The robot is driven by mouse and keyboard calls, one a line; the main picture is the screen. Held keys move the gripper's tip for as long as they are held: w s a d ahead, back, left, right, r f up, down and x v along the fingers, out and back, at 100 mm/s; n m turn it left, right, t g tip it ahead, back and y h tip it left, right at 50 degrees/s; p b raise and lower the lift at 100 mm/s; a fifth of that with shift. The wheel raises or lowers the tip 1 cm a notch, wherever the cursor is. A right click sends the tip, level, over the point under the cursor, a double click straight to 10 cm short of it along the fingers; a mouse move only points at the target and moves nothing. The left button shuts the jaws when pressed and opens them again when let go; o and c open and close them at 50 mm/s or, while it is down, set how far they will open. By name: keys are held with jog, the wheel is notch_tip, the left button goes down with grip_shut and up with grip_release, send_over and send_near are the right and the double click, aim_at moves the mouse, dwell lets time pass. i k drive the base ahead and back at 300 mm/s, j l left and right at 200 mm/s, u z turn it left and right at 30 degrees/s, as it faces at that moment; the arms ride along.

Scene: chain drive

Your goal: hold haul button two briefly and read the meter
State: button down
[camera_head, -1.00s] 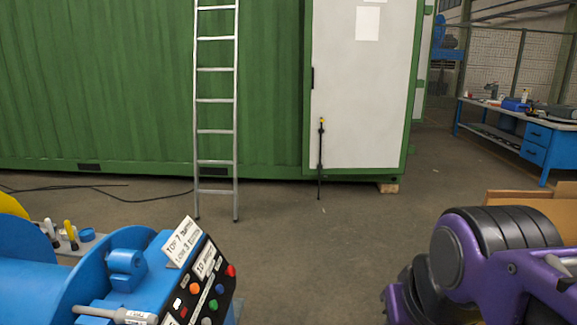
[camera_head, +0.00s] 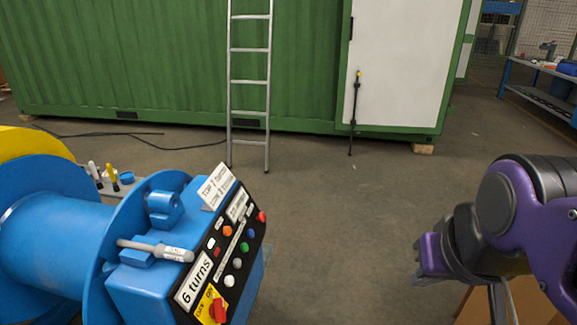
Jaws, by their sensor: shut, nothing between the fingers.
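A blue winch (camera_head: 60,240) stands at lower left, with a slanted black control panel (camera_head: 258,232) on its right. The panel carries several round buttons: orange (camera_head: 227,231), blue (camera_head: 250,233), green (camera_head: 244,247), red (camera_head: 261,217) and white (camera_head: 229,280). Which one is haul button two cannot be told. A white plate (camera_head: 193,281) on the panel reads "6 turns"; whether it is the meter is unclear. A red rotary switch (camera_head: 218,312) sits on yellow at the bottom. My purple and dark arm is at the right, well apart from the panel; its fingers do not show.
A white card (camera_head: 216,187) with partly legible text about turns stands on the panel's top edge. A grey-handled lever (camera_head: 160,250) juts beside it. A ladder (camera_head: 248,80) leans on the green container (camera_head: 120,60). The floor (camera_head: 340,220) between panel and arm is clear.

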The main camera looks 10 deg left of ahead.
aim_at(229, 279)
jog(key=u, duration=1.2)
jog(key=i+l+u, duration=0.2)
jog(key=k+l, duration=0.1)
